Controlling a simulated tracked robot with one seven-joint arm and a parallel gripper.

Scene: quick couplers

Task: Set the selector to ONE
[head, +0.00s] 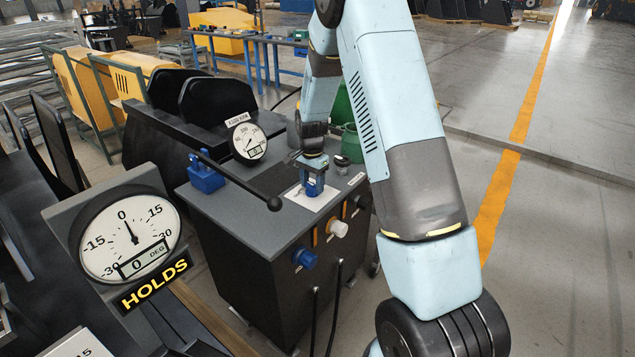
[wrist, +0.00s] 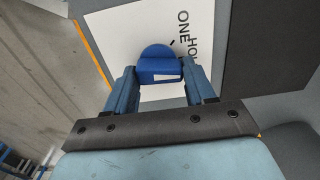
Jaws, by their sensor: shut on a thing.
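The selector is a blue knob (wrist: 158,66) with a white mark on its front side, on a white label plate (wrist: 120,28) in the wrist view. The word ONE and a partly cut-off word starting HO are printed near the knob, with a short black tick beside it. My gripper (wrist: 160,80) has its blue fingers on both sides of the knob and is shut on it. In the head view my gripper (head: 313,183) reaches down to the white plate (head: 326,198) on the console top and hides most of the knob.
A black lever with a round knob (head: 274,203) crosses the console top (head: 245,210), left of my gripper. A blue block (head: 205,178) and a round gauge (head: 249,141) stand nearby. Blue and white couplers (head: 305,258) are on the console front. A large dial (head: 130,235) reads 0 DEG above HOLDS.

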